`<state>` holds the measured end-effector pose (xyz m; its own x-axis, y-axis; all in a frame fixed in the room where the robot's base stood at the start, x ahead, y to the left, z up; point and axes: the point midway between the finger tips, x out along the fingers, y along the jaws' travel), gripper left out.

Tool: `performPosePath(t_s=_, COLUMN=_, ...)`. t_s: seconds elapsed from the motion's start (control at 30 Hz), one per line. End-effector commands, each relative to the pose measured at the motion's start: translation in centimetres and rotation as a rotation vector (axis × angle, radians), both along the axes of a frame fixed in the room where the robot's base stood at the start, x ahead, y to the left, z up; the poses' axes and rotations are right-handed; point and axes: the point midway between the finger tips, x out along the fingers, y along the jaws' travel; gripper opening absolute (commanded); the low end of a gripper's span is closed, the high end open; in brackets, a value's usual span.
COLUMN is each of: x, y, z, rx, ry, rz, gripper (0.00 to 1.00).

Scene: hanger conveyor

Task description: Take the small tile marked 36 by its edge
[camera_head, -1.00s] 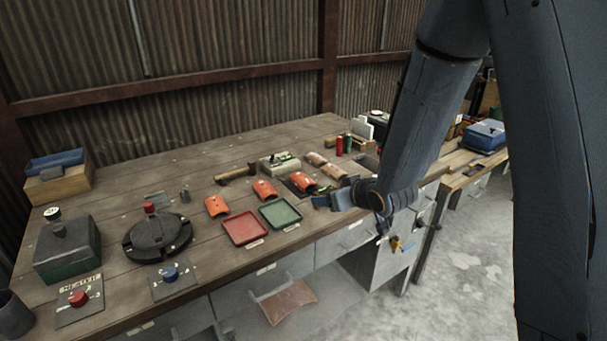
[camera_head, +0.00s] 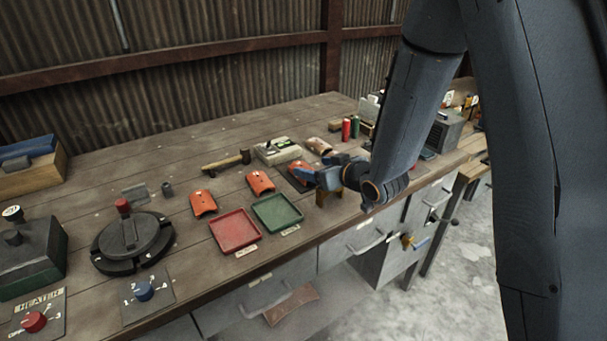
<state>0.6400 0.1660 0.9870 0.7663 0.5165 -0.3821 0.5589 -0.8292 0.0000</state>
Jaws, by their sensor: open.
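Several small curved tiles lie on the wooden bench. One orange tile (camera_head: 203,203) is left of the red tray, and another orange tile (camera_head: 260,182) is behind the green tray. A third orange tile (camera_head: 299,171) is partly hidden by my gripper (camera_head: 313,180). A tan-brown tile (camera_head: 318,146) lies behind it. Any numbers are too small to read, so I cannot tell which tile is marked 36. My gripper is open, low over the bench's front part, its fingers pointing left beside the third orange tile. I cannot tell whether they touch it.
A red tray (camera_head: 234,231) and a green tray (camera_head: 277,212) sit at the front edge. A round black device (camera_head: 131,243) is at left.

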Motion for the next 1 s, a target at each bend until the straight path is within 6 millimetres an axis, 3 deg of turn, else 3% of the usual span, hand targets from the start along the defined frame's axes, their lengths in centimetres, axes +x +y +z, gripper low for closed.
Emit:
performPosePath(t_s=0.2, x=0.7, y=-0.1, z=-2.5, rx=0.0, ry=0.0, rz=-0.001, gripper=0.67)
performPosePath(t_s=0.37, x=1.2, y=0.3, z=-3.0, rx=-0.001, ry=0.002, rz=0.0, gripper=0.67)
performPosePath(t_s=1.0, x=6.6, y=4.2, z=-4.8, rx=0.0, ry=0.001, rz=0.001, gripper=0.67)
